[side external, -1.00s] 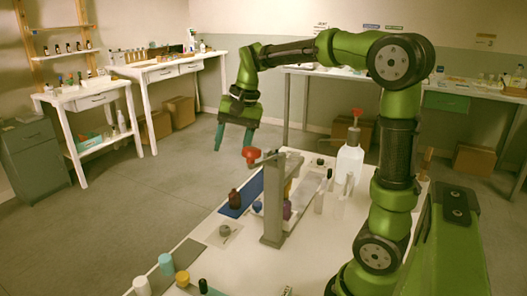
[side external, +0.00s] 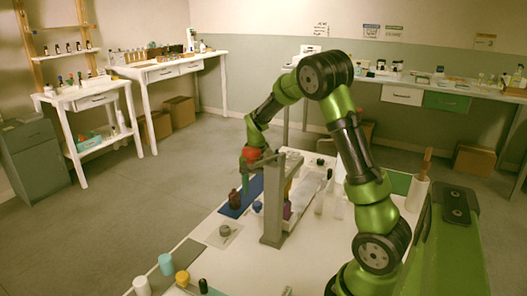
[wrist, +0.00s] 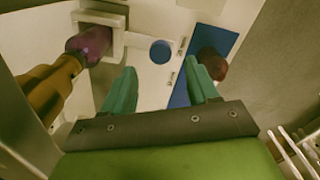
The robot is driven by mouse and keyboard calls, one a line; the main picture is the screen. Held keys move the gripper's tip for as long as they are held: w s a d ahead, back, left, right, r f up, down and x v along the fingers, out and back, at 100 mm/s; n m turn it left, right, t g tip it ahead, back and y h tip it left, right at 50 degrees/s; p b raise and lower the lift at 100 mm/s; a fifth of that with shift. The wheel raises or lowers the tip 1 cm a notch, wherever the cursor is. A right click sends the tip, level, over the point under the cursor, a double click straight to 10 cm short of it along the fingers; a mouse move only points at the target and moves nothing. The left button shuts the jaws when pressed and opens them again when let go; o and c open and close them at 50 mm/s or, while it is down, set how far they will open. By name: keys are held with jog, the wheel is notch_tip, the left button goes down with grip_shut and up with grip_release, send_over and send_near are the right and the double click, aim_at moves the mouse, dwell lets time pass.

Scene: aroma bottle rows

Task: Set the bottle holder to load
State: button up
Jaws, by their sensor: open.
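A pale bracket (wrist: 112,20), which looks like the bottle holder, sits at the upper left of the wrist view with a purple bottle (wrist: 92,42) at it. The purple bottle (side external: 287,210) also shows behind the grey upright frame in the side view. My gripper (wrist: 163,78) is open and empty, its teal fingers pointing down over the board. The bracket is left of the fingers, with a gap between. Small labels on the board are too blurred to read.
A dark red bottle (side external: 235,199) stands on a blue mat (side external: 248,187), close to my right finger in the wrist view (wrist: 213,66). A blue round cap (wrist: 161,52) lies between the fingers' lines. The grey frame (side external: 271,215) stands tall beside my gripper.

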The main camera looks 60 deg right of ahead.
aim_at(257, 203)
notch_tip(257, 203, down, 5)
jog(key=shift+f, duration=0.1)
dwell(0.3)
grip_shut()
